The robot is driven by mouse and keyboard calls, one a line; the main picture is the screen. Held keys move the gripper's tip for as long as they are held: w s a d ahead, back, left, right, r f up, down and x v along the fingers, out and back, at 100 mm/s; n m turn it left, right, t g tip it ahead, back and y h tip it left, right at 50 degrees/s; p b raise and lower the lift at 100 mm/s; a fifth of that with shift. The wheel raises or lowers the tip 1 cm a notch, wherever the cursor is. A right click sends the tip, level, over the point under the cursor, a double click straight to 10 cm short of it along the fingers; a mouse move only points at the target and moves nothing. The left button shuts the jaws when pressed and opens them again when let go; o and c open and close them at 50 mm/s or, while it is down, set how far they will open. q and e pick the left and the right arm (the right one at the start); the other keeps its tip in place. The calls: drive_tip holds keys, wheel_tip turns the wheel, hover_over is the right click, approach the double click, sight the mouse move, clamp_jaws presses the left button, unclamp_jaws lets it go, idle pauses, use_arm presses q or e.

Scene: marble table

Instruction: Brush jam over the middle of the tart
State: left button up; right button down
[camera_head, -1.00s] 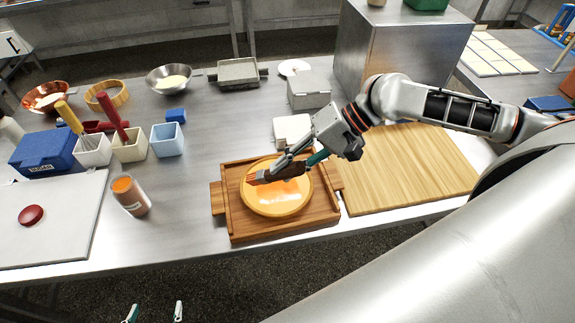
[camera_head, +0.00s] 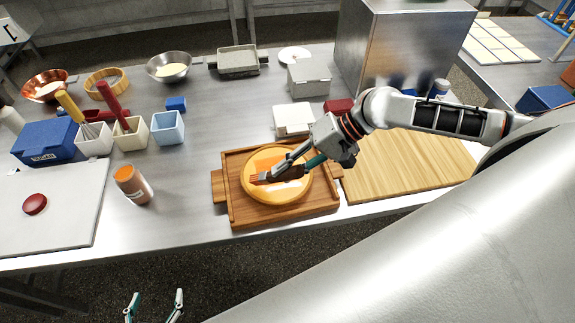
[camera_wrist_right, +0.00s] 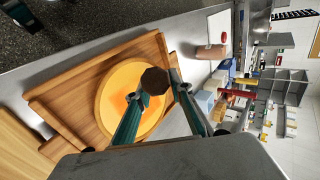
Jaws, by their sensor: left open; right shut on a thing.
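The tart (camera_head: 276,194) is a round yellow disc with a raised rim and a darker orange patch on top. It lies in a wooden tray (camera_head: 236,211) and also shows in the right wrist view (camera_wrist_right: 108,95). My right gripper (camera_head: 308,163) is shut on the brush (camera_head: 292,173), above the tart's right side. The brush's reddish-brown bristles (camera_head: 258,178) point left, over the tart's left-middle; I cannot tell if they touch. In the right wrist view the brush's dark end (camera_wrist_right: 154,81) sits between the fingers. My left gripper (camera_head: 154,306) is open and empty at the bottom edge.
An orange-topped jar (camera_head: 133,185) stands left of the tray. A wooden board (camera_head: 405,170) lies to the right. White boxes (camera_head: 293,119), a metal box (camera_head: 400,50), tool cups (camera_head: 130,134) and bowls (camera_head: 170,68) stand behind. Bare table lies between jar and tray.

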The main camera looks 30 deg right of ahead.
idle(0.6)
drive_tip(key=shift+f, duration=0.75)
drive_tip(key=shift+s+d+r, duration=0.1)
drive_tip(key=shift+s+d, duration=0.05)
drive_tip(key=shift+d, duration=0.5)
drive_tip(key=shift+s+d, duration=0.15)
drive_tip(key=shift+d, duration=0.45)
drive_tip(key=shift+s+d, duration=0.15)
drive_tip(key=shift+d, duration=0.5)
drive_tip(key=shift+s+d, duration=0.15)
drive_tip(key=shift+d, duration=0.45)
drive_tip(key=shift+d, duration=0.1)
drive_tip(key=shift+s+d, duration=0.15)
drive_tip(key=shift+d, duration=0.45)
drive_tip(key=shift+s+d, duration=0.15)
drive_tip(key=shift+d, duration=0.45)
